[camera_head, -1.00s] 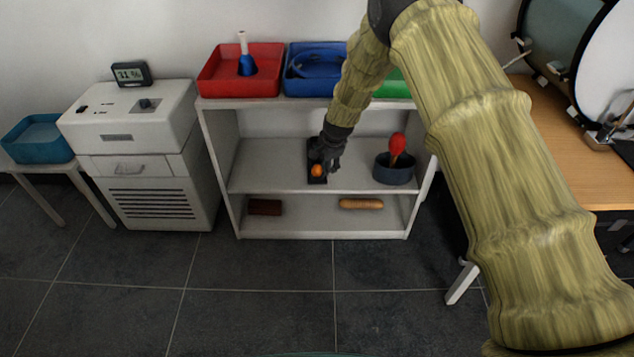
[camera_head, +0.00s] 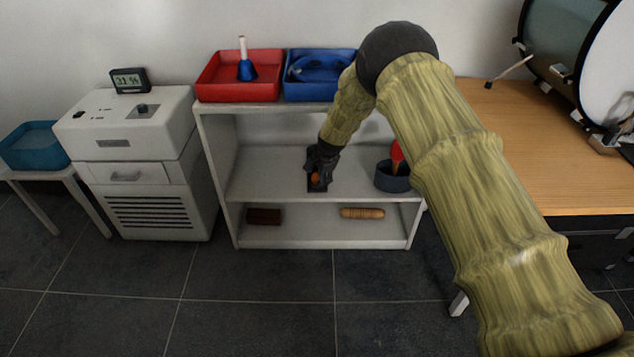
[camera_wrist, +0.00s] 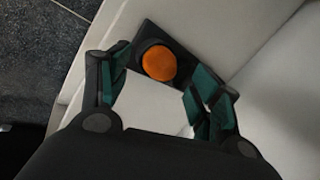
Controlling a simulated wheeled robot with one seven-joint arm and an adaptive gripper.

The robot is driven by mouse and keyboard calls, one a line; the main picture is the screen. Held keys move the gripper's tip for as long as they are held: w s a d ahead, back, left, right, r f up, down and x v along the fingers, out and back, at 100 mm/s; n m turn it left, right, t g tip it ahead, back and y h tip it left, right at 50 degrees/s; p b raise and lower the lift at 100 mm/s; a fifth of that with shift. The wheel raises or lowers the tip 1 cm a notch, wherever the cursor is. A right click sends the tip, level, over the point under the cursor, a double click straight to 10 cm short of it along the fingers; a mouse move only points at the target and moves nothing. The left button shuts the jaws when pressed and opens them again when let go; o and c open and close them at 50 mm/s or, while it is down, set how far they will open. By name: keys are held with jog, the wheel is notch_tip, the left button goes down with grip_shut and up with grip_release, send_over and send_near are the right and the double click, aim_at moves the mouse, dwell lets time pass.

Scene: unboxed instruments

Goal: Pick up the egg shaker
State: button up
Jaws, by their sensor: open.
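The egg shaker (camera_head: 315,177) is a small orange rounded thing on a dark tray (camera_head: 318,188) on the middle shelf. My gripper (camera_head: 317,170) is over it and partly hides it in the head view. In the wrist view the orange egg shaker (camera_wrist: 159,63) lies just beyond and between the fingertips of my gripper (camera_wrist: 158,80). The fingers are spread apart, with nothing between their pads. Whether either finger touches the shaker cannot be told.
The white shelf unit (camera_head: 222,150) holds a dark blue pot (camera_head: 393,178) with a red maraca (camera_head: 397,152) right of my gripper. A brown block (camera_head: 264,216) and a ridged wooden piece (camera_head: 362,213) lie on the lower shelf. Red (camera_head: 215,88) and blue (camera_head: 318,90) bins stand on top.

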aim_at(317, 178)
jog(key=shift+x, duration=1.45)
jog(key=shift+s, duration=0.1)
jog(key=c, duration=1.1)
